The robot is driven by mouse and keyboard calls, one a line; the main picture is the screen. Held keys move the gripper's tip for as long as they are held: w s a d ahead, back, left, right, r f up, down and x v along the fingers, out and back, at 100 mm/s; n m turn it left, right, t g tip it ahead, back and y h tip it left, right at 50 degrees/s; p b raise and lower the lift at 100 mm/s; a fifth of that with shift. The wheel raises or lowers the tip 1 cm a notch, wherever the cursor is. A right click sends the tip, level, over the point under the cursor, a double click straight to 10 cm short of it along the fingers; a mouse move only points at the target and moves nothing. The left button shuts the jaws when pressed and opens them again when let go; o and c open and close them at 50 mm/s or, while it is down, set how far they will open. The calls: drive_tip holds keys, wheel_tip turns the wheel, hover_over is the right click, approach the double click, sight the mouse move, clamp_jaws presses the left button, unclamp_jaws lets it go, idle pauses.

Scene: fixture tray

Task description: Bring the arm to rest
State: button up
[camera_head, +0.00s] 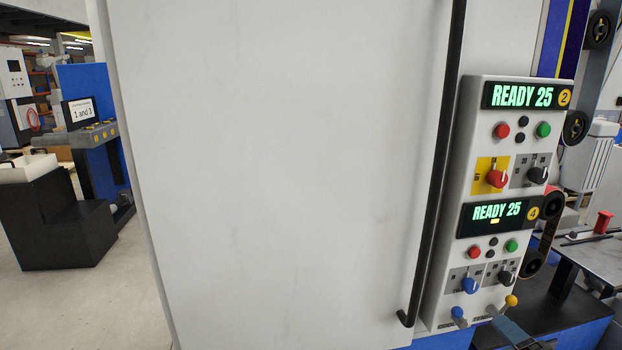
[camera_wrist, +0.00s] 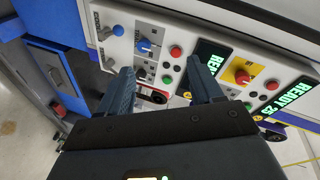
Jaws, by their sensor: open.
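My gripper (camera_wrist: 160,88) shows in the wrist view with its two dark fingers spread apart, open and with nothing held between them. It points toward a white control panel (camera_wrist: 213,28), and the lower knobs and buttons of the panel lie beyond the fingertips. Whether the fingers touch the panel cannot be told. In the head view the same control panel (camera_head: 463,180) stands at the right, with two displays reading READY 25. Only a small dark part, perhaps of my arm, shows at the bottom edge there.
A large white cabinet door (camera_head: 280,170) with a long black handle (camera_head: 436,170) fills the middle of the head view. A metal table (camera_head: 590,258) stands at the right. A black stepped stand (camera_head: 65,225) with a white tray (camera_head: 28,168) is at the left, with open floor before it.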

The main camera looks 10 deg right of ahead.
drive_tip(key=s+a+f+n, duration=0.35)
drive_tip(key=s+a, duration=0.25)
drive_tip(key=s, duration=0.4)
drive_tip(key=s+a+r+n, duration=0.2)
drive_tip(key=s+a+n, duration=0.1)
drive_tip(key=s, duration=0.5)
drive_tip(key=s+a+r+n+y, duration=0.1)
drive_tip(key=s+a+r+n, duration=0.2)
drive_tip(key=s, duration=0.6)
drive_tip(key=s+a+r+n+y, duration=0.1)
drive_tip(key=s+a+r+n, duration=0.1)
drive_tip(key=s+a+n, duration=0.3)
drive_tip(key=s+a, duration=0.1)
drive_tip(key=s, duration=0.3)
drive_tip(key=shift+r, duration=0.2)
drive_tip(key=shift+n, duration=0.25)
